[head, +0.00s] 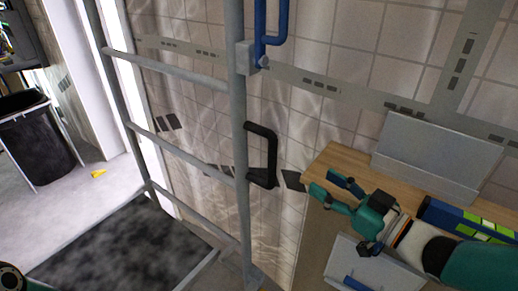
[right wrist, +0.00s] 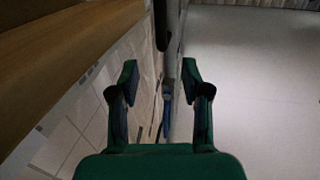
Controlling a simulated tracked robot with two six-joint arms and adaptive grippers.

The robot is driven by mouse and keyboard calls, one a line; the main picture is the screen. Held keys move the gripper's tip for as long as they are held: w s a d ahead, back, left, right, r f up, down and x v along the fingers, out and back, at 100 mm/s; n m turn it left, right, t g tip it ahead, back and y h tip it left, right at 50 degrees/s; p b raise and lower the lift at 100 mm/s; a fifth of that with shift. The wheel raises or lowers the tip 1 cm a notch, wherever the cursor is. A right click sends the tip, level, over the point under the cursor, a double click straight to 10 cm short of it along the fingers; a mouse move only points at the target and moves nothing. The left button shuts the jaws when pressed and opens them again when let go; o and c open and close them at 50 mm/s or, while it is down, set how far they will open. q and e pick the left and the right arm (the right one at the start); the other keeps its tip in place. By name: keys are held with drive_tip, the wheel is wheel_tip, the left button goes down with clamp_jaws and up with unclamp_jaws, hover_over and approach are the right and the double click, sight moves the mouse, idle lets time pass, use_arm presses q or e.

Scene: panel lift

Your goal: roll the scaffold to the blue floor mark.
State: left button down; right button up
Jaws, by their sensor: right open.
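The scaffold (head: 241,115) is a grey tubular frame with rungs, standing upright in the middle and left of the head view. A black U-shaped handle (head: 270,158) is fixed to its near post. A blue handle (head: 261,30) sits higher on that post. My right gripper (head: 331,187) is open and empty, right of the black handle and apart from it. In the right wrist view, the open fingers (right wrist: 160,75) face the grey post, with the blue handle (right wrist: 167,105) showing between them. I see no blue floor mark.
A wooden shelf (head: 345,160) with a grey panel (head: 437,155) and a blue-and-green box (head: 465,222) lies close by my right gripper. A tiled wall (head: 340,75) stands behind. A black bin (head: 38,140) and a small yellow object (head: 98,173) are on the floor at left.

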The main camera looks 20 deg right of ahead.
sight(276, 153)
drive_tip(key=p+x, duration=0.3)
drive_tip(key=x, duration=1.2)
drive_tip(key=shift+w+a, duration=0.2)
drive_tip(key=shift+w, duration=0.1)
drive_tip(key=shift+c, duration=0.3)
clamp_jaws()
